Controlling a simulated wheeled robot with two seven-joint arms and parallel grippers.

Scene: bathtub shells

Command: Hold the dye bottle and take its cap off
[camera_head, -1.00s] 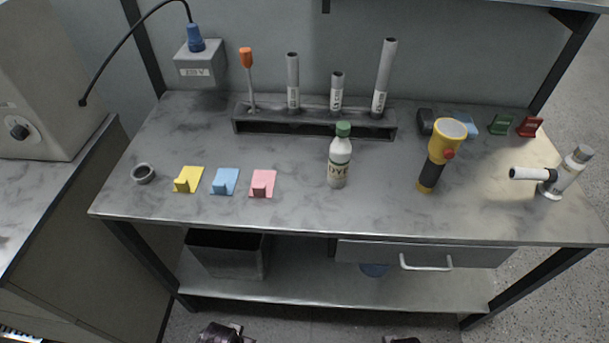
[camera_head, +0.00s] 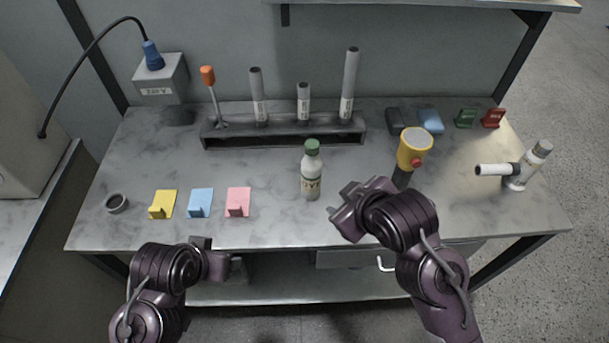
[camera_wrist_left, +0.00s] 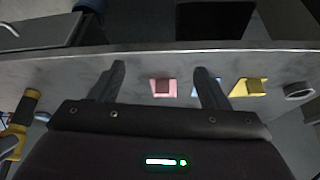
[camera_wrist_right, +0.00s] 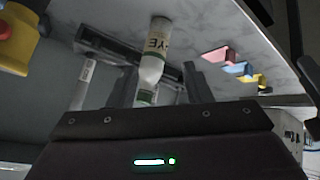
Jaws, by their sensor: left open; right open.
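The dye bottle (camera_head: 311,176) stands upright on the bench, white with a pale label and a green cap (camera_head: 312,147) on top. In the right wrist view the bottle (camera_wrist_right: 156,48) shows between the finger lines, beyond the fingertips. My right gripper (camera_head: 340,203) is open just to the right of the bottle and apart from it. My left gripper (camera_head: 222,255) is open at the bench's front edge, below and left of the bottle. In the left wrist view my left gripper's fingers (camera_wrist_left: 160,80) are apart with nothing held between them.
Yellow (camera_head: 162,203), blue (camera_head: 200,202) and pink (camera_head: 238,201) holders lie left of the bottle. A rack (camera_head: 284,140) with tubes and a screwdriver stands behind it. A yellow flashlight (camera_head: 415,146) stands close behind my right gripper. A white scope-like device (camera_head: 522,172) is at right.

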